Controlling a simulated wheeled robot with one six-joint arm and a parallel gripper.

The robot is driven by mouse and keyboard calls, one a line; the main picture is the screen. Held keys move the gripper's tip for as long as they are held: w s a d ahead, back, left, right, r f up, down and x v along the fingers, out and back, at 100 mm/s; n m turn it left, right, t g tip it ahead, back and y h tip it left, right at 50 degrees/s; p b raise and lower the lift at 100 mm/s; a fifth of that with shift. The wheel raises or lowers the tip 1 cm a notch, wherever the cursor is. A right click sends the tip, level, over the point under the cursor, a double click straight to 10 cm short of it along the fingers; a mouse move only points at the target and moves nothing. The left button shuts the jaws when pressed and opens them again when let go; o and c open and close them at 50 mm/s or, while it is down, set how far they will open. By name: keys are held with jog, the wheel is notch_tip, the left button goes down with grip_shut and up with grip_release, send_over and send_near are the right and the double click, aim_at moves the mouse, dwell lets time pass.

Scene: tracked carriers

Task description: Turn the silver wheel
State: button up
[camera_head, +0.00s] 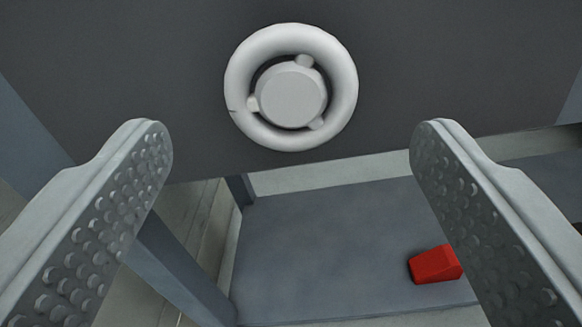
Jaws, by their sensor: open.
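The silver wheel (346,88) is a thick, pale ring with a round hub and three short spokes. It is mounted on a dark grey panel (150,60) at the upper middle of the view. A small dark mark shows on the left of its rim. My gripper (291,145) is open, with one studded finger at the left and one at the right. The wheel appears between and beyond the fingertips, slightly above them in the picture. Neither finger appears to touch it, and nothing is between the fingers.
Below the panel is a flat grey-blue surface (320,240) with a red block (434,265) on it, close to the right finger in the picture. A blue-grey post or beam (180,265) runs at the lower left. The space in front of the wheel looks clear.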

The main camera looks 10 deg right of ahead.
jog(key=v, duration=1.1)
jog(key=shift+s, duration=0.25)
jog(key=shift+a+f, duration=0.1)
